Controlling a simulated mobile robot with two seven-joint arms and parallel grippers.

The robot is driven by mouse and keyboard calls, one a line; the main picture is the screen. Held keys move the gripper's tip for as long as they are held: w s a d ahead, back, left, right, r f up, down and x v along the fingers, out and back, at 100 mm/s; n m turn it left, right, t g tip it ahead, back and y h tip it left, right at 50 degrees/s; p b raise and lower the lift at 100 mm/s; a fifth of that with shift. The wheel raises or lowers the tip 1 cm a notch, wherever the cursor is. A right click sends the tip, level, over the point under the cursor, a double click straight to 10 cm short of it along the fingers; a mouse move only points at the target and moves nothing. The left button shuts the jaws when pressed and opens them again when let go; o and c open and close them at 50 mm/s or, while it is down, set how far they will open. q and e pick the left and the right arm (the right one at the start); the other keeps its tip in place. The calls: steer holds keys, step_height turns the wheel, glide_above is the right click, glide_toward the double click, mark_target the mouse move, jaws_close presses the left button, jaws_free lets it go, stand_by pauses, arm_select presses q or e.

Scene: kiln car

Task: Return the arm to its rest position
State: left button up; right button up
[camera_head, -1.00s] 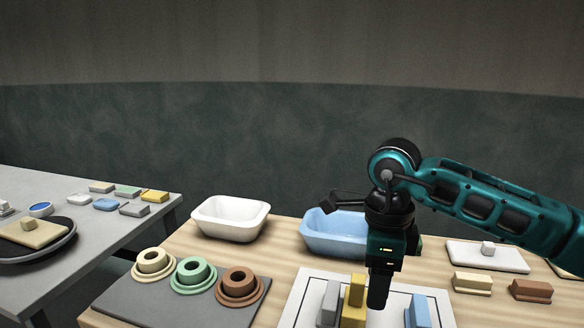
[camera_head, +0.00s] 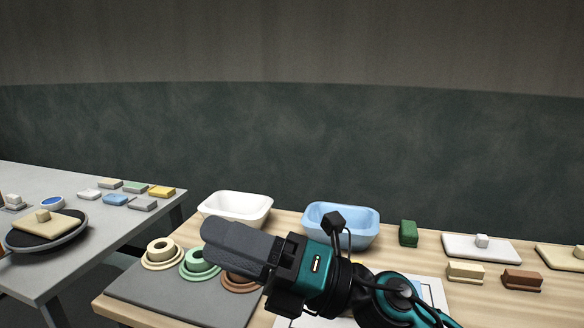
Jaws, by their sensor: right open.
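My right gripper (camera_head: 238,248) is raised above the front of the wooden table (camera_head: 430,265), with its dark fingers pointing left. Its jaws are open and I see nothing held in them. The teal wrist and arm come in from the bottom right of the picture. The gripper hangs in front of the grey board (camera_head: 180,297) and partly covers the brown ring piece (camera_head: 240,284) and the green ring piece (camera_head: 195,265). The wrist hides most of the white panel and the blocks on it. My left gripper is not in view.
A cream ring piece (camera_head: 160,252) stands on the board's left. A white basin (camera_head: 237,207) and a blue basin (camera_head: 343,222) stand behind the gripper. A green block (camera_head: 408,233), a white slab (camera_head: 480,248) and cream and brown blocks are at right. A grey table (camera_head: 110,222) is at left.

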steer(key=w+d+f+m+t+h, duration=0.1)
steer(key=w+d+m+t+h, duration=0.3)
steer(key=m+t, duration=0.5)
steer(key=w+d+f+m+t+h, duration=0.1)
steer(key=w+d+m+t+h, duration=0.25)
steer(key=d+m+t, duration=0.55)
steer(key=d+f+m+g+h, duration=0.2)
steer(key=d+f+m+h, duration=0.2)
steer(key=f+m+h, duration=0.5)
steer(key=s+d+f+m+g+h, duration=0.3)
steer(key=d+f+m, duration=0.1)
steer(key=f, duration=0.2)
steer(key=s+d+f+m+g+h, duration=0.2)
steer(key=s+d+f+m+g, duration=0.2)
steer(key=f+m, duration=0.15)
steer(key=s+d+f+m+g, duration=0.1)
steer(key=s+f+g, duration=0.35)
steer(key=s, duration=0.35)
steer(key=s+d+f+m+g, duration=0.1)
steer(key=s+d+f+g, duration=0.15)
steer(key=s+f, duration=0.4)
steer(key=w+a+f+t+y, duration=0.1)
steer(key=w+a+f+t, duration=0.2)
steer(key=w+f+t, duration=0.2)
step_height(320, 180, down, 3)
steer(key=shift+w+a+r+t+y, duration=0.1)
steer(key=shift+w+a+t+y, duration=0.25)
steer(key=shift+t, duration=0.25)
